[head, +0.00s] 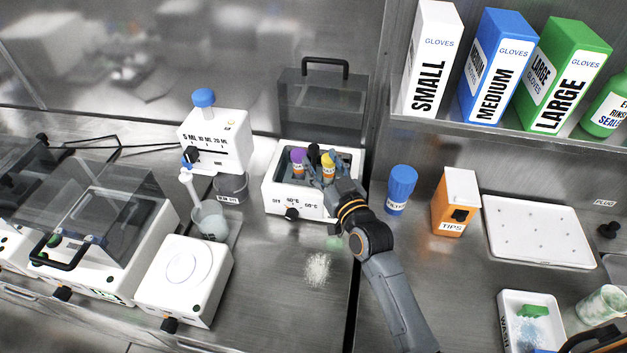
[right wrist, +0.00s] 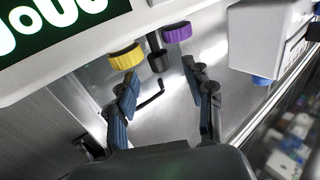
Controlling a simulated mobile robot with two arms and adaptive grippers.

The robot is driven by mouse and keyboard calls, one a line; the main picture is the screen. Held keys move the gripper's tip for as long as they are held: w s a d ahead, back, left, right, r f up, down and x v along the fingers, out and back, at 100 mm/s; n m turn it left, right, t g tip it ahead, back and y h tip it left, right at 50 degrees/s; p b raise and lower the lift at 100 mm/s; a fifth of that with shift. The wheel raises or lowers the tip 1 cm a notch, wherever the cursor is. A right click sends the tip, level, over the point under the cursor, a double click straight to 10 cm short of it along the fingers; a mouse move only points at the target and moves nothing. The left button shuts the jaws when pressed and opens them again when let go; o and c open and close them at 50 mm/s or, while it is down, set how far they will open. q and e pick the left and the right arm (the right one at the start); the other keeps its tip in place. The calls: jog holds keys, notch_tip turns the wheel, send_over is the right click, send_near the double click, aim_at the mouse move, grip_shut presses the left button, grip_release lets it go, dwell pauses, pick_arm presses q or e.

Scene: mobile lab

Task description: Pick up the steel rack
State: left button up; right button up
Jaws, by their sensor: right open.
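The steel rack is mostly hidden inside the white heated bath (head: 284,199). What shows is a black knob on its handle (right wrist: 157,61), between a yellow-capped tube (head: 328,160) and a purple-capped tube (head: 298,156). The yellow cap (right wrist: 125,57) and purple cap (right wrist: 176,32) also show in the right wrist view. My right gripper (head: 322,174) is over the bath's front edge, close to the knob. Its fingers (right wrist: 160,78) are apart, pointing toward the knob, with nothing clearly held between them. My left gripper is not in view.
The bath's clear lid (head: 312,98) stands raised behind it. A white dispenser (head: 218,140) and grey cup (head: 210,222) stand left. White powder (head: 317,268) lies on the bench in front.

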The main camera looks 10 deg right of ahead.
aim_at(316, 152)
jog(key=shift+w+a+r+p, duration=0.1)
jog(key=shift+w+r+p, duration=0.1)
jog(key=shift+w, duration=0.3)
jog(key=shift+w+a+r+p, duration=0.1)
jog(key=shift+w+p, duration=0.1)
jog(key=shift+w, duration=0.3)
jog(key=shift+w+a+f, duration=0.1)
jog(key=shift+w, duration=0.5)
jog(key=shift+w+a+f, duration=0.1)
jog(key=shift+w, duration=0.8)
jog(key=shift+w+a, duration=0.1)
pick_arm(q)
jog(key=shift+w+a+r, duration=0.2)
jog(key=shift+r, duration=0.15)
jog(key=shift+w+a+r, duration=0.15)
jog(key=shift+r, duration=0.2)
pick_arm(e)
grip_shut()
jog(key=shift+r, duration=0.1)
